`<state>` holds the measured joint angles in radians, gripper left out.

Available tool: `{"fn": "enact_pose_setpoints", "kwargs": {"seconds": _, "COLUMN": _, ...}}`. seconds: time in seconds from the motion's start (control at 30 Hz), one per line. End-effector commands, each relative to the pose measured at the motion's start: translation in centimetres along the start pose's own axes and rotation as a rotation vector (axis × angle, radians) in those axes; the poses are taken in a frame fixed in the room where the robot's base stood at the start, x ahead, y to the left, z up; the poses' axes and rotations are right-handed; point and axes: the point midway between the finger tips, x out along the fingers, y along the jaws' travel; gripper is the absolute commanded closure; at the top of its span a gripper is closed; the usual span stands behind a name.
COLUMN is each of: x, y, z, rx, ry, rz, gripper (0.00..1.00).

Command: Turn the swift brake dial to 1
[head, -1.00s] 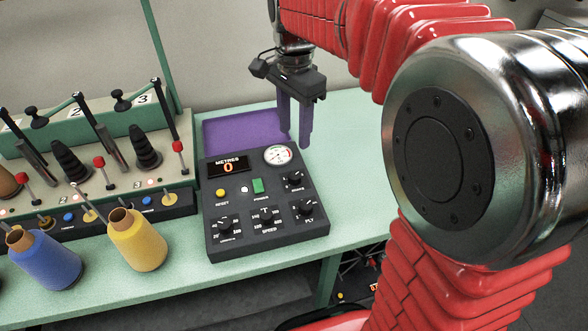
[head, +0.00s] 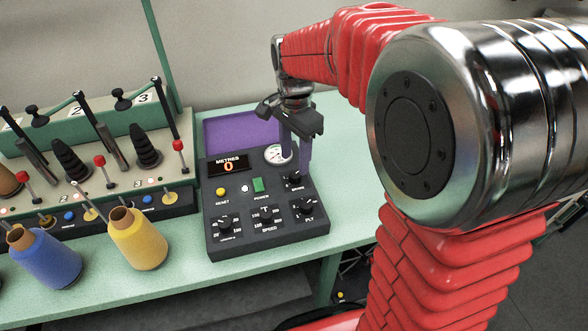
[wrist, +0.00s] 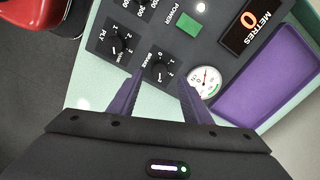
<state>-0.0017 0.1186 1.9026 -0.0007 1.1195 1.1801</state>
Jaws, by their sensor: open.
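The brake dial (head: 297,179) is a small black knob with a pale pointer at the right of the dark control box (head: 236,238), below the round gauge (head: 278,154). It also shows in the wrist view (wrist: 159,73), with numbers around it; its exact setting is too small to read. My gripper (head: 295,166) points down over that part of the box. Its purple fingers are open and empty. In the wrist view the fingertips (wrist: 161,84) lie to either side of the brake dial, apart from it. In the head view one finger partly hides the dial and gauge.
The ply dial (head: 307,208) and speed dial (head: 267,215) sit close by, with a green power button (head: 258,185). A purple tray (head: 228,132) lies behind the box. Yellow (head: 138,240) and blue (head: 45,262) yarn cones stand at left. The green table is clear at right.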

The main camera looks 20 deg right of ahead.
Motion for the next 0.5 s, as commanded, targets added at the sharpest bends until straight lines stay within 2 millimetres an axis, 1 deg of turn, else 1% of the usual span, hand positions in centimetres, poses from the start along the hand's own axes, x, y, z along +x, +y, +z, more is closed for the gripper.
{"fn": "enact_pose_setpoints", "kwargs": {"seconds": 0.03, "x": 0.9, "y": 0.1, "z": 0.0, "rx": 0.000, "ry": -0.002, "rz": 0.005, "gripper": 0.56}}
{"fn": "enact_pose_setpoints", "kwargs": {"seconds": 0.23, "x": 3.7, "y": 0.1, "z": 0.0, "rx": 0.001, "ry": -0.001, "rz": 0.003, "gripper": 0.56}}
{"fn": "enact_pose_setpoints", "kwargs": {"seconds": 0.33, "x": 4.6, "y": 0.1, "z": 0.0, "rx": 0.001, "ry": -0.001, "rz": 0.003, "gripper": 0.56}}
{"fn": "enact_pose_setpoints", "kwargs": {"seconds": 0.5, "x": 5.1, "y": 0.0, "z": -0.1, "rx": 0.001, "ry": 0.000, "rz": 0.000, "gripper": 0.56}}
